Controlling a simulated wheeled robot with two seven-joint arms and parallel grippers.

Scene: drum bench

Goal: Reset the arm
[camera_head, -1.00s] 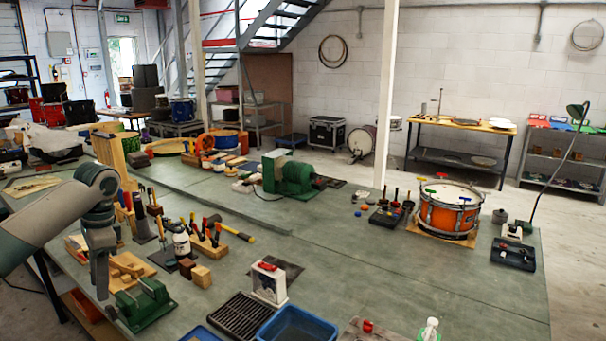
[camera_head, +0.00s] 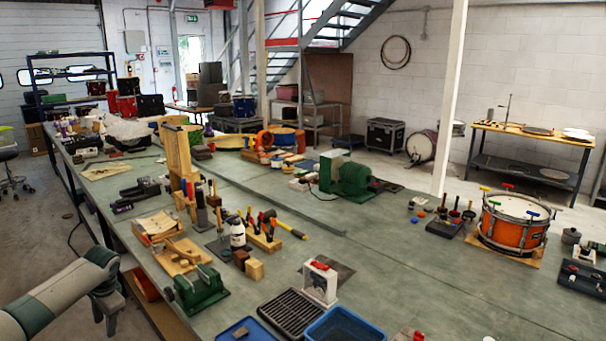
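My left arm (camera_head: 55,295) comes in from the lower left corner. My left gripper (camera_head: 105,318) hangs down beside the left edge of the workbench (camera_head: 400,265), in front of the lower shelf side. Its fingers are small and dark here, and I cannot tell whether they are apart or closed. No object shows in it. My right arm and gripper are not in view.
A green vise (camera_head: 202,290) stands near the bench's left edge, close to my gripper. Wooden blocks, tool racks, a blue tray (camera_head: 342,326), a green motor (camera_head: 352,180) and an orange drum (camera_head: 512,225) stand on the bench.

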